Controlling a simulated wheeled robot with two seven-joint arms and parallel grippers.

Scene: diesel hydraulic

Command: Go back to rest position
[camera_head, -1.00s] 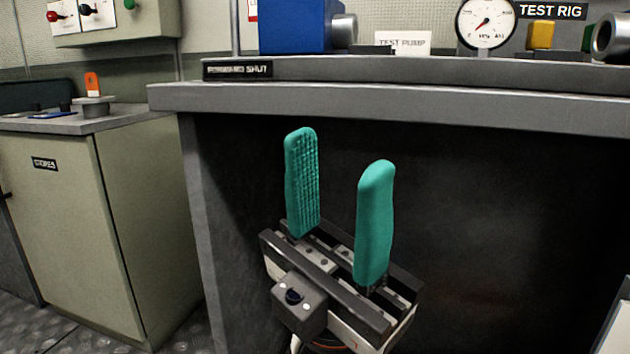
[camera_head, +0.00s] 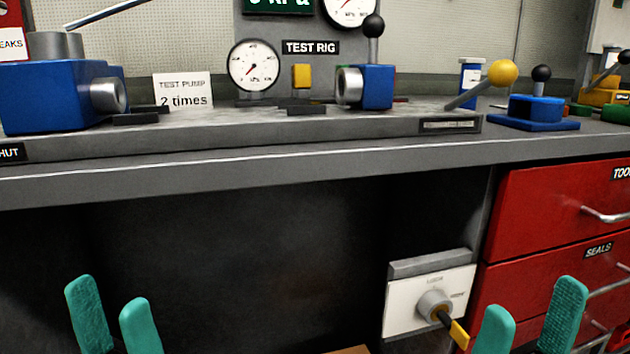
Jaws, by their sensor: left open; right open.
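My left gripper (camera_head: 116,318) shows two green fingers at the lower left, in front of the dark space under the bench. They stand apart with nothing between them. My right gripper (camera_head: 528,332) shows two green fingers at the lower right, in front of the red drawers. They are also apart and empty. Both grippers are below the bench top and touch nothing that I can see. The wrists are cut off by the bottom edge.
The grey bench (camera_head: 300,172) crosses the view with its front edge above both grippers. It carries a blue pump block (camera_head: 62,98), a gauge (camera_head: 253,66) and a yellow-knobbed lever (camera_head: 502,73). A white panel with a rotary handle (camera_head: 434,305) sits left of the red drawers (camera_head: 560,210).

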